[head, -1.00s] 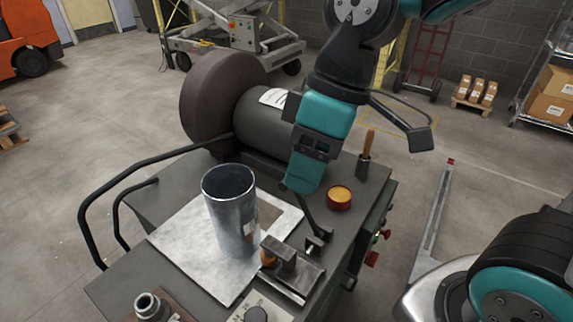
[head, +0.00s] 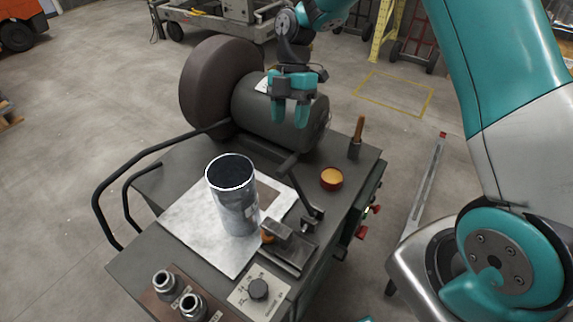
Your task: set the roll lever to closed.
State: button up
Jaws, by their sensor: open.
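My gripper (head: 291,116) is open and empty, its two teal fingers pointing down in front of the dark horizontal cylinder (head: 262,112) of the machine. A dark lever (head: 302,194), apparently the roll lever, slants on the bench top right of the metal sheet, below my gripper in the picture and apart from it. I cannot tell its setting from this view. A shiny metal tube (head: 233,200) stands upright on the flat metal sheet (head: 195,222).
A dial (head: 258,290), a block with an orange handle (head: 289,247) and two metal fittings (head: 192,306) are at the front. A black rail (head: 97,207) edges the left.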

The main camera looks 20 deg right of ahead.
aim_at(286, 162)
jog(key=p+x, duration=0.2)
jog(key=x, duration=1)
jog(key=shift+s+f, duration=0.1)
jog(key=shift+f, duration=0.05)
jog(key=shift+c, duration=0.3)
grip_shut()
jog(key=shift+a, duration=0.1)
